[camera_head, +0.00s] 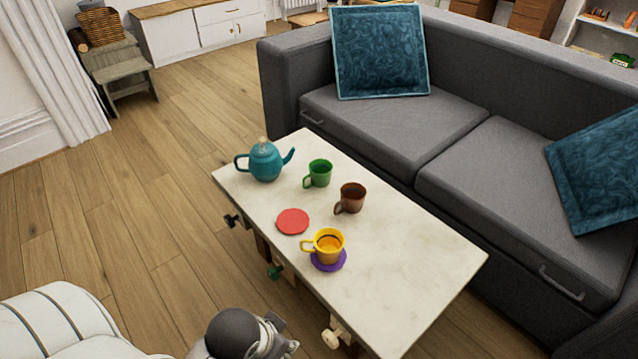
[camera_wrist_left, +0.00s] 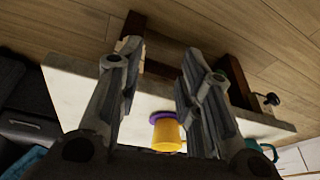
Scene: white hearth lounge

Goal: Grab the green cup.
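The green cup (camera_head: 319,173) stands upright on the white marble-topped table (camera_head: 400,265), between the teal teapot (camera_head: 266,163) and the brown cup (camera_head: 351,197). Its handle points left and toward me. My left gripper (camera_head: 272,336) is low at the bottom of the head view, in front of the table's near edge and well apart from the green cup. In the left wrist view its two fingers (camera_wrist_left: 155,85) are spread with nothing held between them. I cannot make out the green cup in the wrist view. My right gripper is not in view.
A yellow cup (camera_head: 327,245) with dark orange liquid stands on a purple saucer (camera_head: 329,262). A red coaster (camera_head: 292,221) lies bare. A grey sofa (camera_head: 400,130) stands behind; the table's right end is clear.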

